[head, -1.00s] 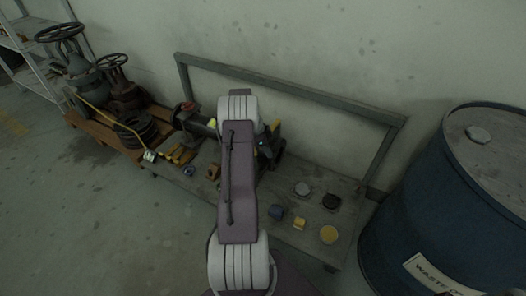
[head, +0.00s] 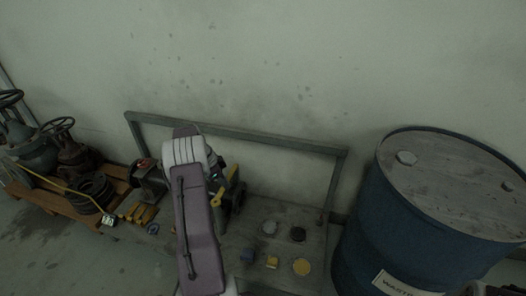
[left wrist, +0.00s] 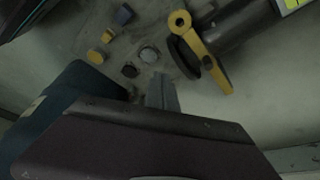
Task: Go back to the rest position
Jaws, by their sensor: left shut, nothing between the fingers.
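My left arm (head: 199,225) rises from the bottom of the head view, with its pale wrist joint (head: 188,150) in front of the bench's back rail. The left gripper is shut and empty. Its fingertips are hard to make out behind the wrist. A valve with a yellow lever (head: 236,179) stands on the bench just right of the wrist. The ring-ended yellow lever (left wrist: 199,50) also shows in the left wrist view, beside a dark round body. My dark arm link fills the lower part of that view. My right gripper does not show.
The grey bench (head: 313,228) carries several small discs and blocks at its right. A blue waste drum (head: 365,230) stands close to its right end. A wooden pallet (head: 113,190) with old valves is at left. The wall is behind; open floor lies at lower left.

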